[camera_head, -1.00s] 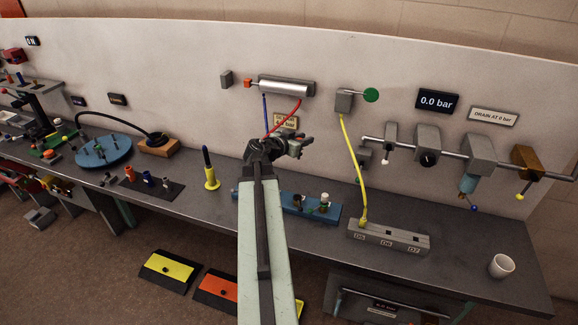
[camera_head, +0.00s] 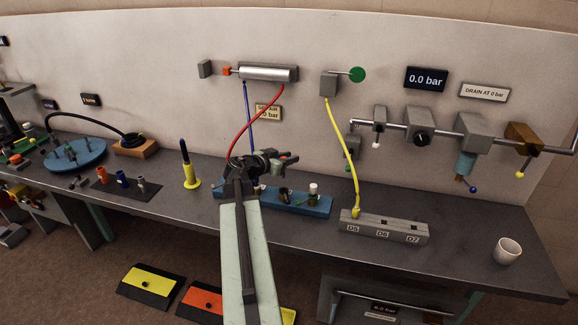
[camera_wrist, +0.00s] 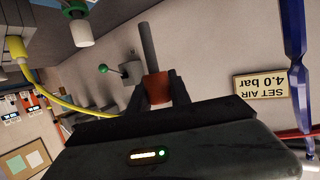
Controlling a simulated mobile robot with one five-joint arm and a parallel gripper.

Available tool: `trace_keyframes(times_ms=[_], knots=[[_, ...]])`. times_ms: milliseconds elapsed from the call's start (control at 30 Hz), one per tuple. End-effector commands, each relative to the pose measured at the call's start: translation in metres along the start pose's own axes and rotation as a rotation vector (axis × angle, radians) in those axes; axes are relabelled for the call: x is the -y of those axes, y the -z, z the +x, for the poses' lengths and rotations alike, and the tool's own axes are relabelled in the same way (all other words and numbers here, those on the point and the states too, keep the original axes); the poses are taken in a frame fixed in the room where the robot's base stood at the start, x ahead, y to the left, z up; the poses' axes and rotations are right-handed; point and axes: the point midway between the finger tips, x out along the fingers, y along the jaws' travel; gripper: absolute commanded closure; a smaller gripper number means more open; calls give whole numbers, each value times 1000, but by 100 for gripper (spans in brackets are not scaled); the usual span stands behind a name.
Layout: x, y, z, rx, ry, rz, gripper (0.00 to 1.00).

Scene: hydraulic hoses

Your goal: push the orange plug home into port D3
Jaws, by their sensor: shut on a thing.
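My gripper (camera_head: 272,163) is above the workbench, in front of the wall panel. In the wrist view it (camera_wrist: 157,92) is shut on an orange-red plug (camera_wrist: 157,86) with a grey rod sticking out beyond the fingers. The plug does not show clearly in the head view. A blue port block (camera_head: 312,206) lies on the bench behind my arm, partly hidden by it. I cannot read a D3 label on it.
A red hose (camera_head: 250,122) and a blue hose (camera_head: 249,110) hang from the cylinder (camera_head: 267,72). A yellow hose (camera_head: 343,145) runs to the D5 port. A yellow-based post (camera_head: 192,181) stands left, a white cup (camera_head: 507,251) right. Bench near the cup is clear.

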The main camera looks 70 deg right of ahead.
Motion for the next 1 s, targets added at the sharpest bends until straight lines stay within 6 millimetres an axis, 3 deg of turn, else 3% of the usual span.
trace_keyframes(times_ms=[267, 800, 1000], knots=[[0, -1, 0, 0, -3, -8, 100], [-1, -51, 16, 0, -4, -7, 100], [-1, -55, 17, 0, -4, -7, 100]])
